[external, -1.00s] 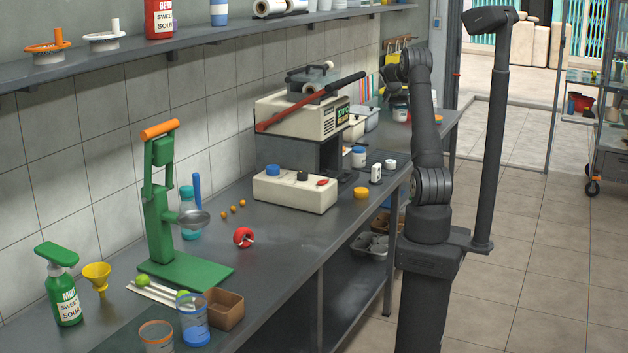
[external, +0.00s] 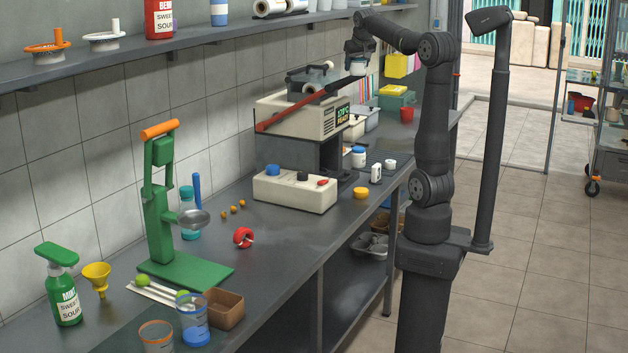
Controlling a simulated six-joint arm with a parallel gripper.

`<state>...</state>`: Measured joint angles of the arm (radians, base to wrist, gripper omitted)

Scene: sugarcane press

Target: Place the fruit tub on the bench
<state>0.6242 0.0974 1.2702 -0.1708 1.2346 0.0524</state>
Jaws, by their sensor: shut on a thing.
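My gripper (external: 357,52) is raised above the far part of the bench, near the upper right of the external view. It is shut on a small pale tub (external: 357,69), which seems to be the fruit tub. The tub hangs roughly upright beside the press machine's lid, apart from the bench top. Its contents and the exact finger contact are too small to make out. The dark metal bench (external: 290,245) runs along the tiled wall, from lower left to upper right.
The white press machine (external: 295,117) with its long red handle is close to the tub. The middle front of the bench is clear.

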